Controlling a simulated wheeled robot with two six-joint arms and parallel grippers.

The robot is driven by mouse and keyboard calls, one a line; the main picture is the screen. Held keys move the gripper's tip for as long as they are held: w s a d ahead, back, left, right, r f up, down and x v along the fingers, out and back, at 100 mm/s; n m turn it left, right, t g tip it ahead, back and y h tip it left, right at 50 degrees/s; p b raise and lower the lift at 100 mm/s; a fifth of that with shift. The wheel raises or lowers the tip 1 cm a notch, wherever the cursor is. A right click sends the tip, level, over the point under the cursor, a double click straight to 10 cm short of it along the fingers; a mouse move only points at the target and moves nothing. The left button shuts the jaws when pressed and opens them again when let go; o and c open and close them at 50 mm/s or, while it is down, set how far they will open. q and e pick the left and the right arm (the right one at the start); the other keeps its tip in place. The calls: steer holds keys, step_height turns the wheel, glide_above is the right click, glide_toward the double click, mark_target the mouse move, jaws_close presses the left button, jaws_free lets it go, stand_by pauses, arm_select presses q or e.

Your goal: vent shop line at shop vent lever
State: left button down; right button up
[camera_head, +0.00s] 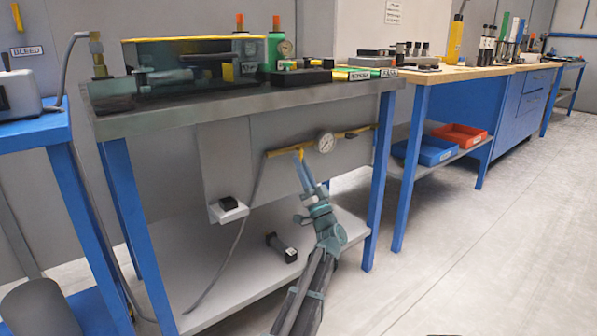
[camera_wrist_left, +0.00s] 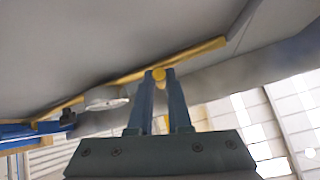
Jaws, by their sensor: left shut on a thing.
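A yellow pipe (camera_head: 280,152) runs along the grey panel under the bench top, with a round white gauge (camera_head: 326,143) on it. My left gripper (camera_head: 300,158) reaches up from below to this pipe, left of the gauge. In the left wrist view my left gripper (camera_wrist_left: 159,80) is shut on a small yellow round-ended part (camera_wrist_left: 159,74), which I take for the shop vent lever. The yellow pipe (camera_wrist_left: 200,52) passes right behind the fingertips. The fingers hide most of the held part, so its angle cannot be told. My right gripper is not in view.
The steel bench top (camera_head: 225,101) overhangs the pipe. Its blue leg (camera_head: 379,185) stands right of my arm. A black-headed item (camera_head: 281,248) lies on the lower shelf (camera_head: 205,270). A blue bin (camera_head: 424,151) and a red bin (camera_head: 460,136) sit farther right. The right floor is clear.

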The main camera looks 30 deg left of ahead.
arm_select(q)
steer(key=shift+w+d+n+g+y, duration=0.15)
steer(key=shift+n+g+y, duration=0.25)
steer(key=shift+n+g, duration=0.85)
steer(key=shift+w+n+g+y, duration=0.3)
steer(key=shift+n+g+y, duration=0.1)
steer(key=shift+n+g, duration=0.85)
steer(key=shift+w+d+n+g+y, duration=0.15)
steer(key=shift+n+g+y, duration=0.25)
steer(key=shift+n+g, duration=0.8)
steer(key=shift+n, duration=0.6)
steer(key=c, duration=0.9)
jaws_free()
steer(key=shift+o, duration=0.2)
steer(key=shift+g, duration=0.4)
steer(key=shift+f, duration=0.1)
steer(key=s+d, duration=0.2)
steer(key=d, duration=1)
steer(key=shift+s+d+f+b, duration=0.15)
steer(key=shift+d+f+b, duration=0.15)
steer(key=shift+t, duration=0.3)
